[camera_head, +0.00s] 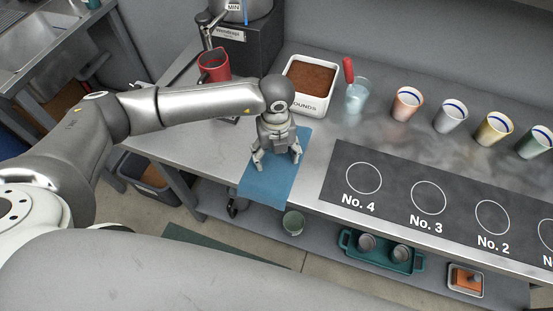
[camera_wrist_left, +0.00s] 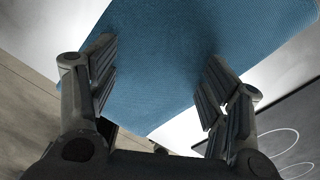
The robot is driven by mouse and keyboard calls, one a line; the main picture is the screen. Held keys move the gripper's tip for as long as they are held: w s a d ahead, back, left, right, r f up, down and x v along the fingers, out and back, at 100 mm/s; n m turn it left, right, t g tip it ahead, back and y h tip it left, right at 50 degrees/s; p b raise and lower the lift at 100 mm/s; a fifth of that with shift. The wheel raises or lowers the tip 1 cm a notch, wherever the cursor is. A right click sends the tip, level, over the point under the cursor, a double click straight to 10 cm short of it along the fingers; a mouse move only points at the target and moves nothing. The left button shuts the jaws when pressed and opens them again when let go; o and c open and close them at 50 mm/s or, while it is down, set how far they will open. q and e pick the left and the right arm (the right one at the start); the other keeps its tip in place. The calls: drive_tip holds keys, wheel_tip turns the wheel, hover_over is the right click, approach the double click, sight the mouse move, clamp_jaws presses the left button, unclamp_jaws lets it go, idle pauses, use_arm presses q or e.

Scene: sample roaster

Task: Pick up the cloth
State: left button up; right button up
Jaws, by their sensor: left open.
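The blue cloth (camera_head: 268,188) lies on the grey counter and hangs over its front edge. My left gripper (camera_head: 277,162) is above the cloth, pointing down, with its fingers spread apart. In the left wrist view the cloth (camera_wrist_left: 165,75) fills the space between and beyond the open fingers (camera_wrist_left: 160,85). Nothing is held between them. Whether the fingertips touch the cloth cannot be told. My right gripper is not in view.
A grounds bin (camera_head: 309,88) and a glass with a red-handled tool (camera_head: 356,95) stand behind the cloth. A red pitcher (camera_head: 214,66) is at the back left. A dark numbered mat (camera_head: 398,187) lies to the right, with several cups (camera_head: 407,104) behind it.

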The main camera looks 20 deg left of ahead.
use_arm(q)
drive_tip(key=shift+f, duration=0.25)
drive_tip(key=shift+c, duration=0.2)
drive_tip(key=shift+s+f, duration=0.15)
drive_tip(key=shift+s, duration=0.2)
drive_tip(key=c, duration=1.2)
clamp_jaws()
wheel_tip(320, 180, up, 12)
drive_tip(key=p, duration=0.7)
drive_tip(key=shift+w+p, duration=0.3)
drive_tip(key=shift+p, duration=0.05)
